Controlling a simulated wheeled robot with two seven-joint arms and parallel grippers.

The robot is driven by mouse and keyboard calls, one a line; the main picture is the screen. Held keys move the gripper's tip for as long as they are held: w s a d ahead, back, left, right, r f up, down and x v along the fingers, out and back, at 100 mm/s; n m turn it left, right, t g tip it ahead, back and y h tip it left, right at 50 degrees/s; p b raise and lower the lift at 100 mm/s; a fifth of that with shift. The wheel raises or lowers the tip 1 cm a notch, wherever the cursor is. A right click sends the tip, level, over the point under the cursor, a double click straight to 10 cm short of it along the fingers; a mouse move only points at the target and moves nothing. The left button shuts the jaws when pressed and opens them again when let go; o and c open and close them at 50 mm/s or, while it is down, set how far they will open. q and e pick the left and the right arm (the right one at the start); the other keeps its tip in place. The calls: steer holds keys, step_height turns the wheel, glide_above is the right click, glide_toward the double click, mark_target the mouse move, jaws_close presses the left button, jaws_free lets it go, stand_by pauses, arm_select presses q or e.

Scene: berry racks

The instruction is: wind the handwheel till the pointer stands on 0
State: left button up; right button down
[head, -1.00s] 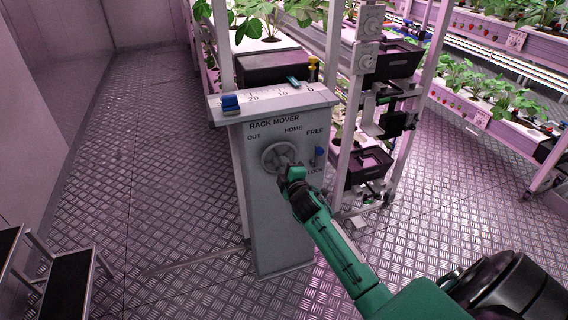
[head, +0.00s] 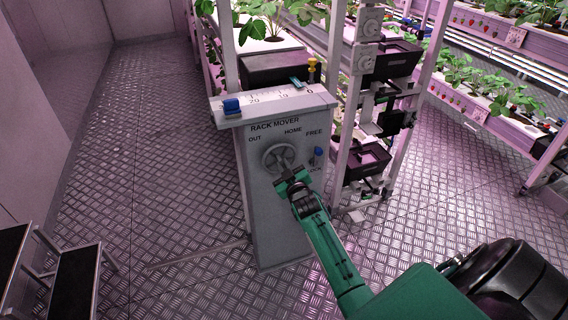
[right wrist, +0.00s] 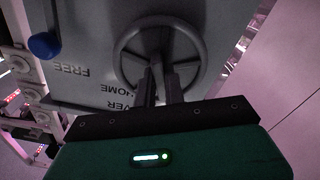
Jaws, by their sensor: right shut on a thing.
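The handwheel (head: 278,157) is a grey spoked wheel on the front of the grey rack mover post (head: 275,215). My right gripper (head: 288,178) is shut on it at the lower right of the wheel. The right wrist view shows the wheel (right wrist: 205,55) with both fingers (right wrist: 164,78) over its rim and reaching toward the hub; what lies between the tips is hard to see. A small teal marker, seemingly the pointer (head: 296,83), sits at the scale (head: 268,97) between 10 and 0, nearer 0. My left gripper is out of view.
A blue block (head: 231,105) sits at the scale's left end, and a yellow-topped piece (head: 312,70) by 0. A blue knob (head: 318,152) stands between FREE and LOCK. Plant racks (head: 375,150) are close on the right. A step stool (head: 75,280) stands at lower left. The floor between is clear.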

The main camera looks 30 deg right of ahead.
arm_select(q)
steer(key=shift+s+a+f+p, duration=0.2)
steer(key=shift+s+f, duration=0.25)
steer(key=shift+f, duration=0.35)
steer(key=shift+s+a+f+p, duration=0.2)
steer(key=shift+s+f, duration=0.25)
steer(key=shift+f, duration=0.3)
arm_select(e)
steer(key=shift+f+m, duration=0.15)
steer(key=shift+m, duration=1.05)
steer(key=c, duration=1.5)
jaws_free()
steer(key=shift+s, duration=0.1)
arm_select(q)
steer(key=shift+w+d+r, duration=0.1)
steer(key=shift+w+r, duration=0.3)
arm_select(e)
steer(key=shift+v, duration=6.85)
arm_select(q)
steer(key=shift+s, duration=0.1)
arm_select(e)
steer(key=shift+d, duration=0.1)
